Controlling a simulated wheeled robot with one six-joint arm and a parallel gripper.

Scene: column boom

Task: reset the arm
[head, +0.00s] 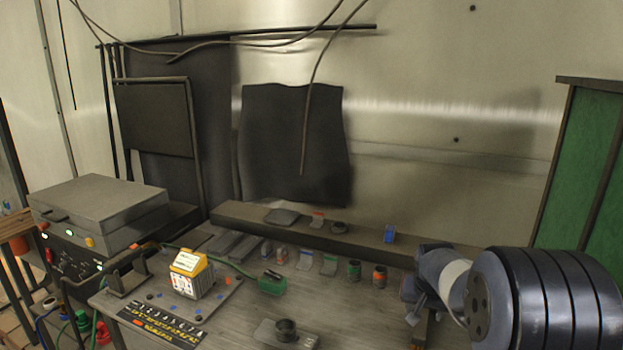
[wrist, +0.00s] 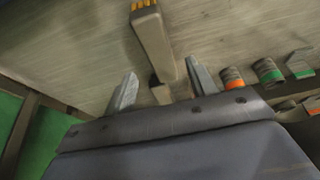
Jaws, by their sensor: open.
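My gripper (wrist: 162,84) shows in the wrist view with its two grey fingers spread apart and nothing held between them. Ahead of the fingers is a pale beam-like piece with an orange end (wrist: 152,38); I cannot tell how far it is from them. In the head view my arm reaches in from the lower right, over the right end of the workbench (head: 340,310). My fingers are hard to make out there.
The bench carries a yellow-topped box (head: 190,274), a green tool (head: 271,283), a plate with a dark cup (head: 286,331) and a row of small items, including an orange-banded cylinder (head: 379,276). A raised ledge (head: 290,232) runs behind. A green panel (head: 590,165) stands right.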

